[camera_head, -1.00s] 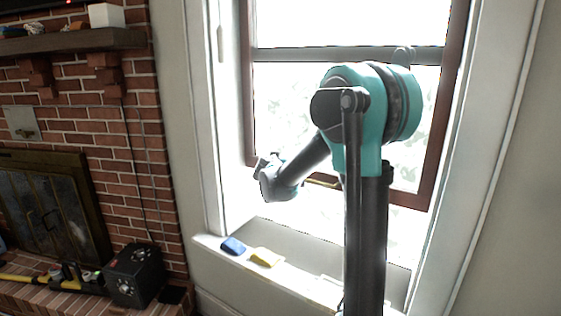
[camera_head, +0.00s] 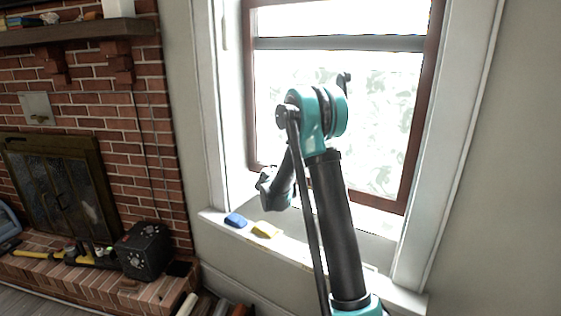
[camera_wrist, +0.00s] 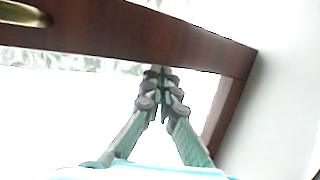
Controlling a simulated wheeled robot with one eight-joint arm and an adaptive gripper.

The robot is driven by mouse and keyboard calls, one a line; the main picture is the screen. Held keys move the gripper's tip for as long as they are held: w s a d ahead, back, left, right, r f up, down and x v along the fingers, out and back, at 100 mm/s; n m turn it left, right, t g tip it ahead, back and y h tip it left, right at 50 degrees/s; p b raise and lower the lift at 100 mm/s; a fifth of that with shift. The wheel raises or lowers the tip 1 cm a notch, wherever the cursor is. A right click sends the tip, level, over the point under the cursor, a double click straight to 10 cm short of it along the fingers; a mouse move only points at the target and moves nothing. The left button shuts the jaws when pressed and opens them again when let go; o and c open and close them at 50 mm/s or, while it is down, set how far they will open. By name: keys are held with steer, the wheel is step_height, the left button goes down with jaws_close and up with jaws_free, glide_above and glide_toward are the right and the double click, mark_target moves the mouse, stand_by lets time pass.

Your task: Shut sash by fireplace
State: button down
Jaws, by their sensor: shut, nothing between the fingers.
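The window sash has a dark red-brown wooden frame (camera_head: 421,120) and bright panes. Its bottom rail stands above the pale sill (camera_head: 290,257), but I cannot tell how large the gap is. In the wrist view the rail (camera_wrist: 110,30) runs across the top, with a brass handle (camera_wrist: 25,13) at upper left. My gripper (camera_head: 264,183) is beside the left part of the bottom rail in the head view. In the wrist view my gripper (camera_wrist: 160,78) has its fingertips together, empty, at the rail's lower edge. Whether they touch it is unclear. My arm hides part of the sash.
A blue sponge-like block (camera_head: 235,220) and a yellow one (camera_head: 265,230) lie on the sill. To the left are a brick fireplace (camera_head: 60,190) and a dark speaker-like box (camera_head: 143,252) on the hearth. Plain wall (camera_head: 500,200) is on the right.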

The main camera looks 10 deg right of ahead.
step_height(320, 180, down, 12)
steer(key=shift+r, duration=0.25)
stand_by(0.5)
steer(key=s+a+r, duration=0.3)
steer(key=s+r, duration=0.3)
steer(key=s, duration=0.3)
steer(key=shift+s+r, duration=0.15)
